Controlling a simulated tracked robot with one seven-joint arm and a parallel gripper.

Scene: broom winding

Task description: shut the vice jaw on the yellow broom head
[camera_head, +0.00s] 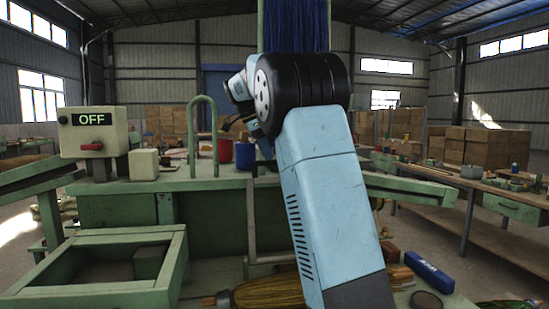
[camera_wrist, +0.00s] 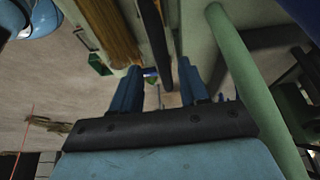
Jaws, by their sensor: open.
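A yellow-tan bundle of broom bristles (camera_head: 270,293) lies low at the bottom of the head view, partly hidden by my arm. In the wrist view, a yellow-brown bristly strip (camera_wrist: 108,28) shows at the upper left, beyond my left finger. My gripper (camera_wrist: 160,68) is open, with two blue fingers apart and nothing held. A dark bar (camera_wrist: 155,40) runs beyond the gap between them. I cannot tell for certain which part is the vice jaw. In the head view, my arm hides most of the gripper.
A green hoop (camera_head: 203,100) stands on the green bench (camera_head: 215,187), near red (camera_head: 225,150) and blue (camera_head: 245,156) containers. An OFF switch box (camera_head: 93,132) stands left. A thick green tube (camera_wrist: 245,85) runs close to my gripper's right. Blue bristles (camera_head: 296,25) hang above.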

